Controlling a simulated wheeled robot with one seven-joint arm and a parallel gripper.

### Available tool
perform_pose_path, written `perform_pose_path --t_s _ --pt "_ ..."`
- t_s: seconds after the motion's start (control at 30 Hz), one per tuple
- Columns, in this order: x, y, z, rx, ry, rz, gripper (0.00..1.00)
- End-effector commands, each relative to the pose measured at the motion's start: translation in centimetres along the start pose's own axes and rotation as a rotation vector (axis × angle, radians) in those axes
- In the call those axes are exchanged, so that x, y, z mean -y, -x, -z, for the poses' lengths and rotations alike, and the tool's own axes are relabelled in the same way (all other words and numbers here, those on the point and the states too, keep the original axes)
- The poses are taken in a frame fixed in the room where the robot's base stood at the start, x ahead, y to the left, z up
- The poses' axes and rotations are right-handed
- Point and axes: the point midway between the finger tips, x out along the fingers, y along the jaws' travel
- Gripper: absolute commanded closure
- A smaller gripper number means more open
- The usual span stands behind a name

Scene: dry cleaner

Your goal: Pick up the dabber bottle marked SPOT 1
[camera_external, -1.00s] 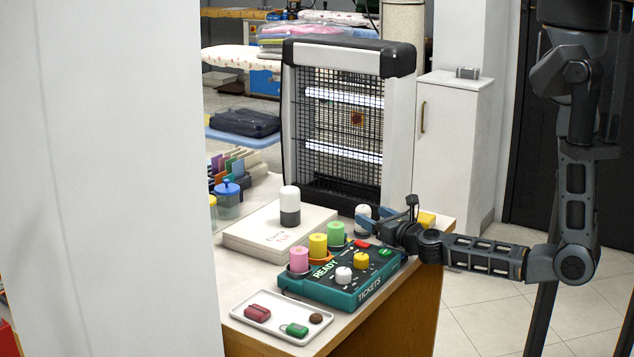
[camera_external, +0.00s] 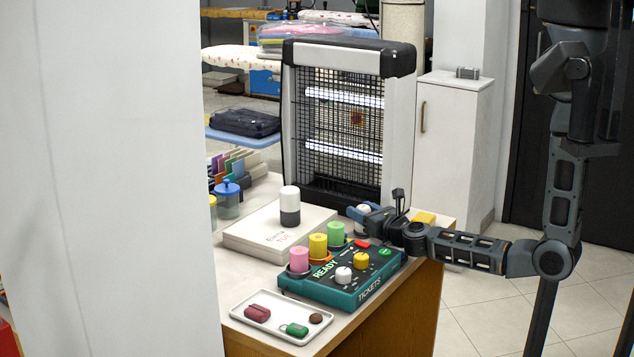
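A small white-topped bottle (camera_external: 362,208) stands at the back right of the counter, behind the teal READY/TICKETS box. My gripper (camera_external: 361,216) is at this bottle, with blue-grey finger parts beside and in front of it. The lower part of the bottle is hidden by the gripper. Whether the fingers touch or grip it cannot be told. A second bottle (camera_external: 290,206), white above and dark grey below, stands upright on a flat white box. No SPOT 1 marking is readable on either bottle.
The teal box (camera_external: 345,290) carries pink, yellow and green cylinders and several knobs. A white tray (camera_external: 246,298) with small items lies in front. A tall heater (camera_external: 397,130) stands behind the bottles. A yellow block (camera_external: 424,218) lies right of my gripper. A white wall blocks the left.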

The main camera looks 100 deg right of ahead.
Motion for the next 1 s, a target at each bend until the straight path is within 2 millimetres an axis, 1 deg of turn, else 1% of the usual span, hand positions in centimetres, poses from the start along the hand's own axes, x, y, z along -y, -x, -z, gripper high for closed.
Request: perform_pose_path --t_s 0.03,0.33,0.53,0.6,0.67,0.77,1.0 --pt "0.0 0.0 0.0 0.0 0.0 0.0 0.57" --pt "0.0 0.0 0.0 0.0 0.0 0.0 0.86" --pt "0.0 0.0 -0.1 0.001 0.0 0.0 0.86" --pt "0.0 0.0 -0.4 0.001 -0.001 0.0 0.86" --pt "0.0 0.0 -1.1 0.002 -0.003 0.001 0.86" --pt "0.0 0.0 -2.7 0.002 -0.002 0.001 0.86" --pt "0.0 0.0 -7.6 0.003 -0.002 0.0 0.86"
